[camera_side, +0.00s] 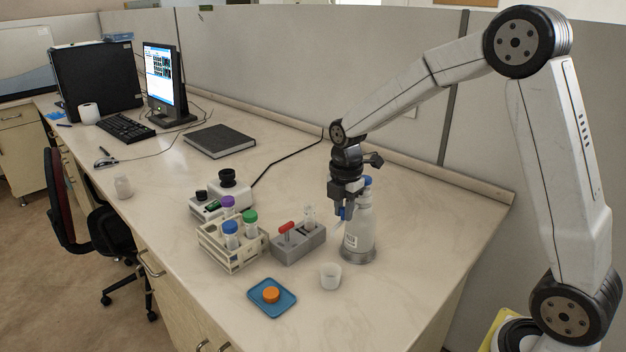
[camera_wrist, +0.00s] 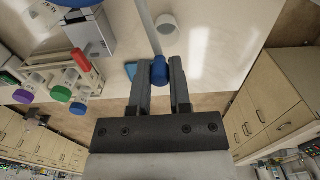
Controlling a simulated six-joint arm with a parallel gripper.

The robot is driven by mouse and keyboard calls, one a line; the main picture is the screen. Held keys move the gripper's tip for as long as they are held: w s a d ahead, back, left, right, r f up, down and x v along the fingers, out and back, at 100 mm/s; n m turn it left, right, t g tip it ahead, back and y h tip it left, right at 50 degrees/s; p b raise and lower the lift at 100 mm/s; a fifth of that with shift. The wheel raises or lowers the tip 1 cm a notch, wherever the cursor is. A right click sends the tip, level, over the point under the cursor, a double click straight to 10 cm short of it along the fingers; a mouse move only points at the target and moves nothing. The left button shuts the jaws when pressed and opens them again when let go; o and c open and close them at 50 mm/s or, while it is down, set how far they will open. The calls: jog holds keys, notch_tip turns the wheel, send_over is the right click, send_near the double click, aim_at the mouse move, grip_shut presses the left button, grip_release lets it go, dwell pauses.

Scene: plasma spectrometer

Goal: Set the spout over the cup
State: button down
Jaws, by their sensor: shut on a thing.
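A white bottle (camera_side: 358,232) with a blue cap (camera_side: 368,181) stands upright on a round grey base. My gripper (camera_side: 343,212) is beside it, on its left, shut on a blue piece (camera_wrist: 159,70) at the end of a thin pale tube, likely the spout (camera_wrist: 149,28). The tube leads away from the fingers toward the top of the wrist view. The small white cup (camera_side: 331,275) stands on the bench, below and in front of my gripper. The cup also shows in the wrist view (camera_wrist: 166,24), right of the tube. The tube's far end is out of the wrist view.
A grey block (camera_side: 298,243) with a red-handled item stands left of the bottle. Further left is a rack (camera_side: 232,252) of capped tubes. A blue tray (camera_side: 271,298) with an orange lid lies near the front edge. The bench right of the bottle is clear.

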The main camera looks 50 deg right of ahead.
jog(key=c, duration=0.5)
grip_release()
jog(key=shift+c, duration=0.2)
jog(key=shift+r, duration=3.95)
jog(key=shift+s, duration=0.1)
jog(key=s+a+f+m+t, duration=0.1)
jog(key=s+a+f+m, duration=0.2)
jog(key=s+f+m, duration=0.2)
jog(key=s+a+f+m+t, duration=0.1)
jog(key=s+a+f+m, duration=0.2)
jog(key=s+f+m, duration=0.3)
jog(key=s+m, duration=0.3)
jog(key=m, duration=0.4)
jog(key=shift+s+a+f+t, duration=0.15)
jog(key=shift+a+f+t, duration=0.1)
jog(key=shift+t, duration=0.05)
